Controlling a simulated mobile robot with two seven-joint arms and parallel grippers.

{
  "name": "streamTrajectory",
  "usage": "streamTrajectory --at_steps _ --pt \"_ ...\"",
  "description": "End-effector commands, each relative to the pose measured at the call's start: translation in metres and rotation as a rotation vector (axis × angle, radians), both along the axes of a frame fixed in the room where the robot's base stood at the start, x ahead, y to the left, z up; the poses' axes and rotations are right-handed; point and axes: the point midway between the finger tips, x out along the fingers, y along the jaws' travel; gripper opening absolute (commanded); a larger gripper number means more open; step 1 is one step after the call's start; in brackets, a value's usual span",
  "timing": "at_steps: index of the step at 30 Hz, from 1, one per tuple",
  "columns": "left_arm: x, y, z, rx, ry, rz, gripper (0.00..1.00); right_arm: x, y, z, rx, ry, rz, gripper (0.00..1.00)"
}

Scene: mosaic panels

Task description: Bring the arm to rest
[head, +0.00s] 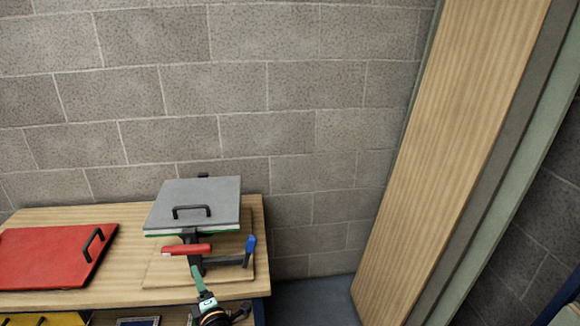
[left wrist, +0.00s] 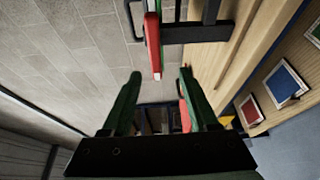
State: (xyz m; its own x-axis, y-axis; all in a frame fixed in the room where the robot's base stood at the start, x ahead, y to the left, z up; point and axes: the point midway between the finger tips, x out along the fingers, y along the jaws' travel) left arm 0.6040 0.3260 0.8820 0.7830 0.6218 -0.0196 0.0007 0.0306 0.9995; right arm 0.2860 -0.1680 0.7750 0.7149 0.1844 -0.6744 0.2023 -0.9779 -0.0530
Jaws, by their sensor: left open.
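My left gripper (head: 197,275) is at the front edge of the wooden table, in front of a dark stand or clamp with a red handle (head: 187,249) and a blue handle (head: 250,244). In the left wrist view, my left gripper (left wrist: 160,75) has its two green fingers apart with nothing between them. The red handle (left wrist: 153,45) and a dark bar (left wrist: 195,33) show beyond the fingertips, and they look apart from them. My right gripper is in neither view.
A grey panel (head: 215,190) with a black handle is above the stand. A red panel (head: 45,258) with a black handle lies on the table (head: 135,217) at left. A block wall (head: 300,110) is behind. A tall wooden board (head: 455,140) leans at right.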

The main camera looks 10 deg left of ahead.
Motion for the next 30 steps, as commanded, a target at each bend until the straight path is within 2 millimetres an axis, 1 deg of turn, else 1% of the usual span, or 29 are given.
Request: streamTrajectory --at_steps 1,2,5,6,8,9,11,12,14,15,17,18,20,21,23,24,25,27,30 --pt "-0.008 -0.007 -0.014 -0.067 0.003 -0.004 0.60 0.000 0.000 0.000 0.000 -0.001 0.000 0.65" --pt "-0.013 -0.012 -0.024 -0.127 0.000 -0.005 0.60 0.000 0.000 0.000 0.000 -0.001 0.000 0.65" --pt "-0.042 -0.037 -0.070 -0.425 -0.016 0.014 0.60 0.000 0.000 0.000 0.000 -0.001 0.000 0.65" --pt "-0.057 -0.051 -0.091 -0.580 -0.029 0.036 0.60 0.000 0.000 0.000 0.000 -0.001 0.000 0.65" --pt "-0.084 -0.073 -0.121 -0.832 -0.056 0.095 0.60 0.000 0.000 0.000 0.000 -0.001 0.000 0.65" --pt "-0.101 -0.088 -0.137 -0.996 -0.082 0.147 0.60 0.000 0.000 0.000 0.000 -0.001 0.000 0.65" --pt "-0.128 -0.110 -0.157 -1.236 -0.126 0.245 0.60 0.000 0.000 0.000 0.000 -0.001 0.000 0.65" --pt "-0.144 -0.124 -0.168 -1.390 -0.162 0.321 0.60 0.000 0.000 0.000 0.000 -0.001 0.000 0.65" --pt "-0.169 -0.143 -0.180 -1.611 -0.224 0.452 0.60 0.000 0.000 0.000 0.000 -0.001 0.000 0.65" --pt "-0.184 -0.155 -0.184 -1.751 -0.274 0.548 0.60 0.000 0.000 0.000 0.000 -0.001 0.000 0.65" --pt "-0.206 -0.171 -0.189 -1.948 -0.357 0.709 0.60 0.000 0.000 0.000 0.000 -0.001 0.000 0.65" --pt "-0.219 -0.180 -0.189 -2.069 -0.423 0.823 0.60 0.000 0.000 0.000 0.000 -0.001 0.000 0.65" --pt "-0.237 -0.190 -0.188 -2.236 -0.530 1.005 0.60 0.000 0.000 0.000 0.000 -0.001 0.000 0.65" --pt "-0.248 -0.195 -0.185 -2.338 -0.612 1.133 0.60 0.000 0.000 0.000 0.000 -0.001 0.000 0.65" --pt "-0.263 -0.200 -0.178 -2.471 -0.746 1.332 0.60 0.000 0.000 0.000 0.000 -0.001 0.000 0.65" --pt "-0.271 -0.201 -0.172 -2.549 -0.847 1.470 0.60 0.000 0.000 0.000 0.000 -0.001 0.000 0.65" --pt "-0.277 -0.201 -0.168 2.542 0.906 -1.540 0.60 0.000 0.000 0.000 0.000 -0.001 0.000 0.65" --pt "-0.290 -0.196 -0.155 2.238 0.931 -1.507 0.60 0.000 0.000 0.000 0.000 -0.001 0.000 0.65" --pt "-0.303 -0.184 -0.137 1.875 0.947 -1.435 0.60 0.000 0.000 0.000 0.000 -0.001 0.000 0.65"
